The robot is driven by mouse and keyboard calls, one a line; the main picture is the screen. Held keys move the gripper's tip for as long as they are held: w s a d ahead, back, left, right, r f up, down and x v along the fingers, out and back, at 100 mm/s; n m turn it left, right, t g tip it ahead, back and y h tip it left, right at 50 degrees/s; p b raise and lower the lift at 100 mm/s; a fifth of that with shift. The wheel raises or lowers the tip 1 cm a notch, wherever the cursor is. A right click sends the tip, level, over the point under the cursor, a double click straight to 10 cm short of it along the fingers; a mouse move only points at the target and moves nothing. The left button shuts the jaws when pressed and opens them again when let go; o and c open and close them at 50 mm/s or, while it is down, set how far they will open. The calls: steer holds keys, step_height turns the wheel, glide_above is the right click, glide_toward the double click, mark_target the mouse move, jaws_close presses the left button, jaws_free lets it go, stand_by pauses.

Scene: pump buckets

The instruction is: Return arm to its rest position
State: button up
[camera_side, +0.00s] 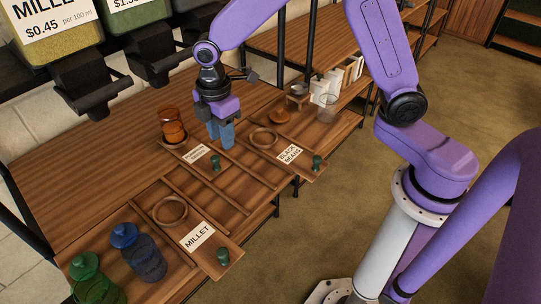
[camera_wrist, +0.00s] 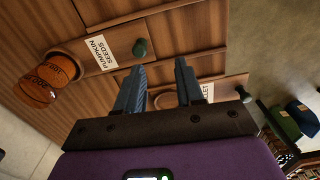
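My gripper (camera_side: 221,142), with blue fingers, is above the middle of the wooden trays, just right of the amber jar. In the wrist view its two fingers (camera_wrist: 160,85) stand apart with nothing between them. The amber jar (camera_side: 172,127) stands at the back of the pumpkin seeds tray; it also shows at the left of the wrist view (camera_wrist: 45,80). The pumpkin seeds label (camera_wrist: 110,50) and a green knob (camera_wrist: 140,47) are at that tray's front. The fingers partly hide the millet tray in the wrist view.
The millet label (camera_side: 197,236) and black beans label (camera_side: 289,153) mark trays with round rings. A blue jar (camera_side: 145,259) and green jar (camera_side: 93,280) stand at the front left. Dispensers (camera_side: 93,85) hang at upper left. A clear cup (camera_side: 326,108) stands at the back right.

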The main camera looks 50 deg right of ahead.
steer(key=s+d+r+m, duration=0.1)
steer(key=s+d, duration=0.3)
steer(key=s, duration=0.4)
steer(key=s+d+r+m, duration=0.2)
steer(key=s+d+r, duration=0.1)
steer(key=s, duration=0.6)
steer(key=s+d+r+m, duration=0.1)
steer(key=s+d+r, duration=0.1)
steer(key=s+d, duration=0.3)
steer(key=s, duration=0.4)
steer(key=shift+s+d+r+m, duration=0.15)
steer(key=shift+s+d+m, duration=0.1)
steer(key=shift+m, duration=0.05)
